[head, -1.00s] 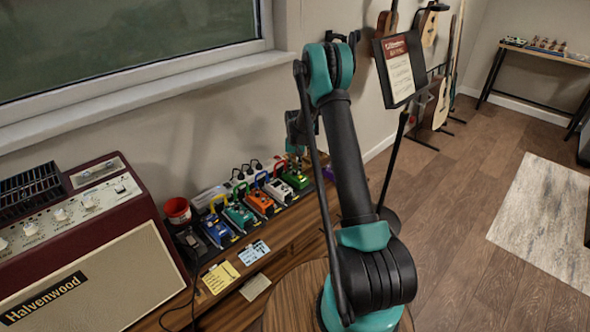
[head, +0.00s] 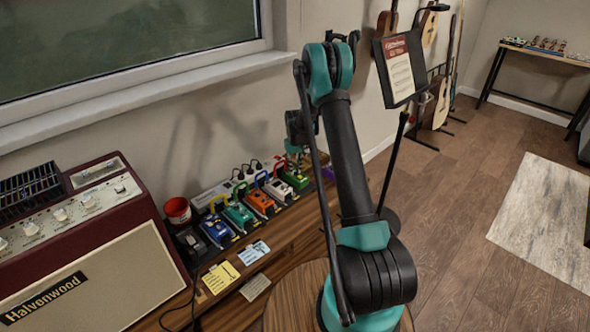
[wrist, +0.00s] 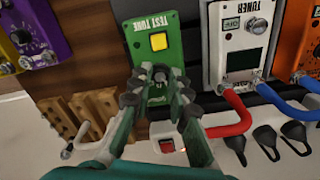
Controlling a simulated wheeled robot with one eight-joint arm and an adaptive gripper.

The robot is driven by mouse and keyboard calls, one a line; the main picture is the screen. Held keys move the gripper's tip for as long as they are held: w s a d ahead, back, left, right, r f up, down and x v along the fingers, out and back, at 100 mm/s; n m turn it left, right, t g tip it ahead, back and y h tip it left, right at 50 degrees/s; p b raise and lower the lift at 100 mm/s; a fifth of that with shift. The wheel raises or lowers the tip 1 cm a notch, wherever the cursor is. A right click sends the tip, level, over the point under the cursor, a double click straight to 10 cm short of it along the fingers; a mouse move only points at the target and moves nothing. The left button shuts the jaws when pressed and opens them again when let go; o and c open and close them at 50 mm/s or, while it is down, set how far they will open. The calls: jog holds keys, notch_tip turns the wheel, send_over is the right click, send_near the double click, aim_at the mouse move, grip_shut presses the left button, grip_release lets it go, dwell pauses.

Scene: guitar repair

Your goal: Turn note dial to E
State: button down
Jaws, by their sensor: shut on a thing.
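A green pedal labelled "TEST TONE" (wrist: 149,48), with a yellow square button, is upper middle in the wrist view. A small dark knob (wrist: 160,74) sits near its edge, between my fingertips. My gripper (wrist: 160,84) is shut on this knob, one finger on each side. Its markings are too small to read, and the fingers hide part of it.
A white tuner pedal (wrist: 238,45) with a red cable stands right of the green pedal, and an orange pedal (wrist: 305,35) is further right. A purple pedal (wrist: 30,35) and wooden blocks (wrist: 90,115) are to the left. Black plugs (wrist: 268,140) lie close by.

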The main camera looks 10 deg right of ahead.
aim_at(295, 171)
jog(key=shift+n, duration=0.8)
jog(key=c, duration=1.7)
grip_release()
jog(key=shift+r, duration=0.1)
notch_tip(295, 171, up, 12)
jog(key=shift+f, duration=0.1)
